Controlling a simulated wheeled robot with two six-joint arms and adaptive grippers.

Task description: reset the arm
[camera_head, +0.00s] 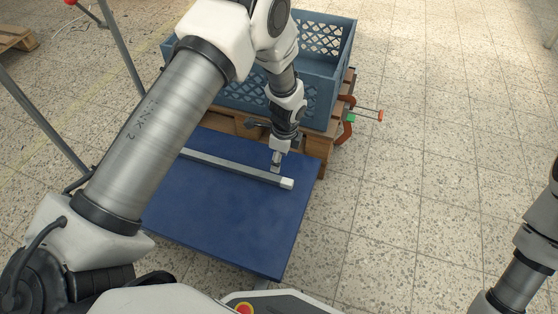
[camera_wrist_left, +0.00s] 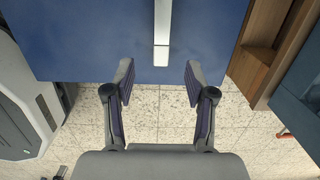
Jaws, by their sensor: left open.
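My left arm reaches across the head view from the lower left. My left gripper (camera_head: 277,165) is over the blue table near the right end of a long grey bar (camera_head: 225,166) with a pale end piece. In the left wrist view the gripper (camera_wrist_left: 159,78) is open, with nothing between its fingers. The bar (camera_wrist_left: 162,22) lies ahead of the fingertips there, its pale end pointing toward the gap. The arm hides the bar's left part in the head view. Part of my right arm shows at the right edge, but its gripper is out of frame.
The blue table (camera_head: 225,225) stands in front of a wooden pallet (camera_head: 318,143) bearing a blue crate (camera_head: 325,70). Clamps with red and green parts (camera_head: 348,118) stick out beside the pallet. Grey posts (camera_head: 122,50) stand at left. The tiled floor (camera_head: 430,140) at right is clear.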

